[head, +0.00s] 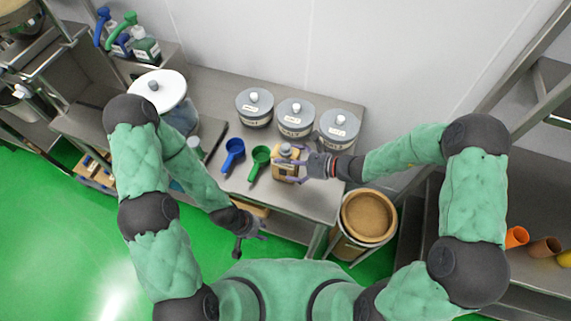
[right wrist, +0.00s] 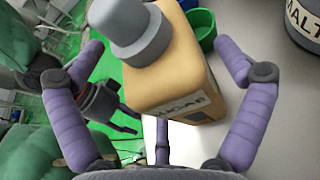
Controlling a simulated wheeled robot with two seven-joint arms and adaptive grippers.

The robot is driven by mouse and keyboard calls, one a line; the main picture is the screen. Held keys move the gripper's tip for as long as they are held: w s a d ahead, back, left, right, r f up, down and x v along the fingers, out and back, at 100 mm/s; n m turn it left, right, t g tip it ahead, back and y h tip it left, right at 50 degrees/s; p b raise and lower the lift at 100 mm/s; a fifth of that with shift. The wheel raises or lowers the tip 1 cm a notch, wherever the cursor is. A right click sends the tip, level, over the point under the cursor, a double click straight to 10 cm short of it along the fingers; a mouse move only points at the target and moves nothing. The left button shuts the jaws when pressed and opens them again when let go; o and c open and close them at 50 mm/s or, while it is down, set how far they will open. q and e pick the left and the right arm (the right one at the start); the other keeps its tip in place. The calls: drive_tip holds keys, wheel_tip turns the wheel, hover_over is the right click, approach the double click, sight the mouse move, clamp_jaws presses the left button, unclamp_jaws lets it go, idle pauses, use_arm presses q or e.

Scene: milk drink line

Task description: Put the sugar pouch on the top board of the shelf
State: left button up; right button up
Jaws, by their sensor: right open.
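The sugar pouch (head: 284,168) is tan with a grey cap and stands upright on the steel table (head: 214,183), near its front right. In the right wrist view the pouch (right wrist: 172,78) shows its "SUGAR" label and sits between the spread purple fingers. My right gripper (head: 299,165) is open around the pouch, with visible gaps on both sides. My left gripper (head: 252,240) is open and empty, low in front of the table edge. A metal rack (head: 552,95) stands at the right; I cannot tell whether it is the task's shelf.
A blue scoop (head: 233,151) and a green scoop (head: 259,158) lie left of the pouch. Grey-lidded jars (head: 296,116) stand behind it. A large white-lidded container (head: 158,88) is at the left. A round brown-topped bin (head: 368,216) stands right of the table.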

drive_tip(key=shift+w+a+f, duration=0.15)
drive_tip(key=shift+a+f, duration=0.1)
drive_tip(key=shift+a, duration=0.4)
drive_tip(key=c, duration=1.6)
drive_tip(key=shift+r, duration=0.1)
